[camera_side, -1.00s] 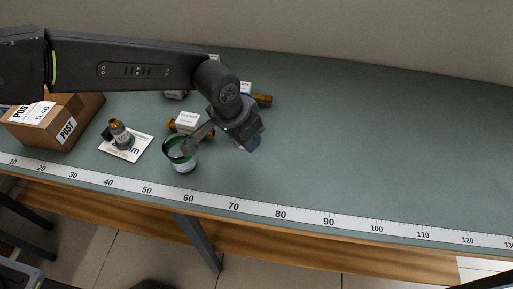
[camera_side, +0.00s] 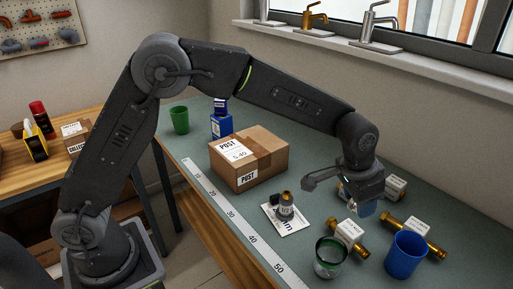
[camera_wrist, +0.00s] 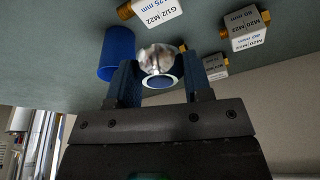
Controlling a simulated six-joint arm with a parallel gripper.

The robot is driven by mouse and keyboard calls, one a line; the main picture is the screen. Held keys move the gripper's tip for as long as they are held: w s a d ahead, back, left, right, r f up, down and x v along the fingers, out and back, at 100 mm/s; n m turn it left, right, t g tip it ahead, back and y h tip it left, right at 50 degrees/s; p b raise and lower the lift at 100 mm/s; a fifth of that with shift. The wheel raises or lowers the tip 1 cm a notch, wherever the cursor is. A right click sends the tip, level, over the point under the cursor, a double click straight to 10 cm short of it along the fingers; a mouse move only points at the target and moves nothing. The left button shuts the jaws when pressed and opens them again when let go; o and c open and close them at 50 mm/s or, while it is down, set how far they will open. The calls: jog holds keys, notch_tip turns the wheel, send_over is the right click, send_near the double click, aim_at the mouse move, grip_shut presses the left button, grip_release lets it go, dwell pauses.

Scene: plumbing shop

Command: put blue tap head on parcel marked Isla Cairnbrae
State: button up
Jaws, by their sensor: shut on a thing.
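My gripper (camera_wrist: 160,84) is shut on a tap head (camera_wrist: 160,62), a clear, shiny knob with a blue disc ringed in white facing the wrist camera. In the side view my gripper (camera_side: 367,203) is above the right part of the green bench, and the tap head (camera_side: 366,210) shows as a pale blue patch under it. A brown cardboard parcel (camera_side: 262,160) marked POST and 5.40 stands on the bench, left of my gripper. Another parcel (camera_side: 75,137), marked COLLECT, is on the wooden table at far left. I cannot read a name on either.
A grey-and-brass valve (camera_side: 286,207) stands on a white card.

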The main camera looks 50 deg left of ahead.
jog(key=a+r+n+y, duration=0.1)
jog(key=a+r+n, duration=0.25)
jog(key=a, duration=0.95)
jog(key=a+r+n+y, duration=0.15)
jog(key=a+n, duration=0.35)
jog(key=a, duration=0.9)
jog(key=s+a+r+n+g+y, duration=0.1)
jog(key=s+a+r+n, duration=0.15)
jog(key=s+a, duration=0.45)
jog(key=s+a+r+n, duration=0.1)
jog(key=s+a+n, duration=0.25)
jog(key=a, duration=0.85)
send_over(249, 142)
jog(key=shift+n, duration=0.35)
jog(key=f, duration=0.6)
jog(key=shift+s+d+f, duration=0.2)
jog(key=shift+s+f, duration=0.1)
jog(key=shift+f, duration=2.05)
jog(key=shift+f, duration=0.15)
jog(key=o, duration=0.9)
